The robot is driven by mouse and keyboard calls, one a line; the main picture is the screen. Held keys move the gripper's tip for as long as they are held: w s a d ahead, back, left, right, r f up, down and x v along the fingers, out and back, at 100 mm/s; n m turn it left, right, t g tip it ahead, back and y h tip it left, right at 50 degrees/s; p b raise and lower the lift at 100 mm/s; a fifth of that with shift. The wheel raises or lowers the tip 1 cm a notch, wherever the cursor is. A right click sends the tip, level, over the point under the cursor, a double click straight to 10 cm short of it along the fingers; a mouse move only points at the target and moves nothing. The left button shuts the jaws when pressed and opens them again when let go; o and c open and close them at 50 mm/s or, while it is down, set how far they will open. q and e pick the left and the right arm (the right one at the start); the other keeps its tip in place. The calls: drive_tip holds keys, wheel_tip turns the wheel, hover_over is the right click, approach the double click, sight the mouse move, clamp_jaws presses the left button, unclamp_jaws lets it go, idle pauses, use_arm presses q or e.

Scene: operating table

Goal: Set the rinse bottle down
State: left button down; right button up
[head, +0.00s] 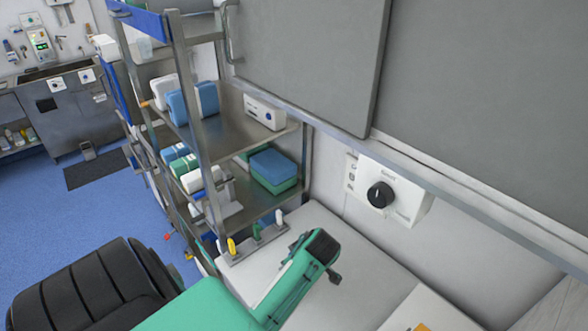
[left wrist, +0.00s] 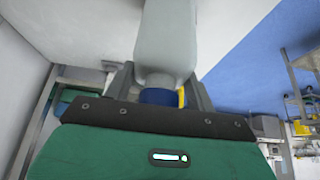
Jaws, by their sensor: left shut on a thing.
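The rinse bottle (left wrist: 167,40) shows in the left wrist view as a pale grey-white body with a blue collar and a yellow part beside it. My left gripper (left wrist: 160,92) is shut on it at the collar, with one finger on each side. In the head view my green left arm reaches in from the lower left over a pale work surface (head: 355,262). Its dark end is at the wrist, and the bottle cannot be made out there. Whether the bottle touches a surface cannot be told. My right gripper is not in view.
A metal shelf rack (head: 222,140) with boxes and packs stands behind the surface. A small holder (head: 262,248) with yellow, green and white tips is left of my arm. A white dial box (head: 388,190) is on the wall. A black chair (head: 85,285) is at lower left.

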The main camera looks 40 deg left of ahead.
use_arm(q)
drive_tip(key=c, duration=0.8)
unclamp_jaws()
drive_tip(key=shift+f, duration=0.1)
drive_tip(key=shift+c, duration=0.2)
drive_tip(key=o, duration=0.4)
drive_tip(key=shift+c, duration=0.2)
drive_tip(key=shift+r, duration=0.2)
drive_tip(key=shift+d+r, duration=0.15)
drive_tip(key=shift+d, duration=0.05)
drive_tip(key=b+v, duration=0.2)
drive_tip(key=v, duration=0.2)
drive_tip(key=shift+d+r+b, duration=0.3)
drive_tip(key=shift+b, duration=0.1)
drive_tip(key=v, duration=0.6)
drive_tip(key=shift+r, duration=0.35)
